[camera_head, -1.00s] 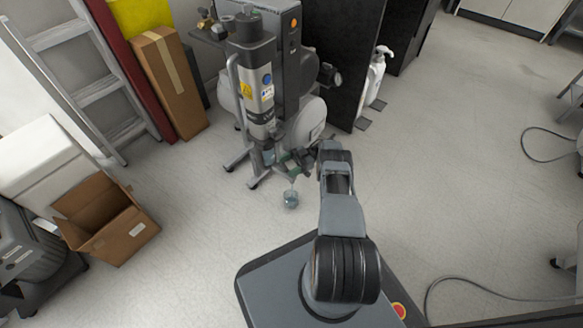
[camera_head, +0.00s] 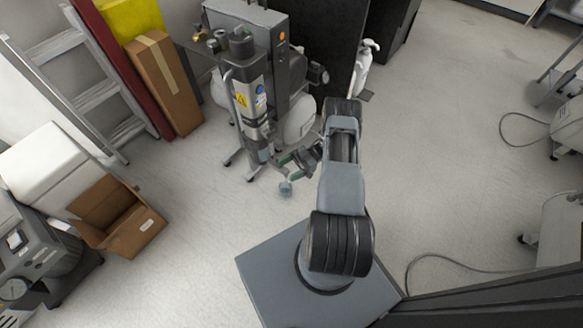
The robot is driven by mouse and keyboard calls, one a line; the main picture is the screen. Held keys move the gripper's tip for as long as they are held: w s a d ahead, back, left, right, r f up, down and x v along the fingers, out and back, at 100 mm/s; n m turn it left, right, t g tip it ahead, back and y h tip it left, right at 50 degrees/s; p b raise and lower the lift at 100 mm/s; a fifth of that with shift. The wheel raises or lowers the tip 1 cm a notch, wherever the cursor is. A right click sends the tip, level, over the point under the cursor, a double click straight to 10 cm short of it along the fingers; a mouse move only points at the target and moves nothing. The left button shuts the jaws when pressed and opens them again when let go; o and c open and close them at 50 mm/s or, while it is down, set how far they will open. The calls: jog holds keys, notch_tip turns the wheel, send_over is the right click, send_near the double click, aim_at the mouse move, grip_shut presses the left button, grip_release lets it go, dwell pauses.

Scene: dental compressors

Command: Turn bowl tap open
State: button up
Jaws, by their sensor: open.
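My gripper (camera_head: 287,160) is open, at the lower part of the cylinder, beside the bowl area. The tap itself is too small to make out here, and I cannot tell whether the fingers touch it. My arm comes in from the right and hides part of the unit's lower right side.
An open cardboard box (camera_head: 118,222) lies on the floor at left. A ladder (camera_head: 85,85) and a tall carton (camera_head: 165,82) lean at the back left. A white dispenser bottle (camera_head: 364,68) stands behind the arm. A cable (camera_head: 450,258) crosses the floor at right.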

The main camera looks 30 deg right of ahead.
jog(key=shift+s+a+r+p, duration=0.15)
jog(key=shift+s+r+p, duration=0.1)
jog(key=shift+s, duration=0.35)
jog(key=shift+s+a+r+p, duration=0.1)
jog(key=shift+s+r, duration=0.15)
jog(key=shift+s, duration=0.3)
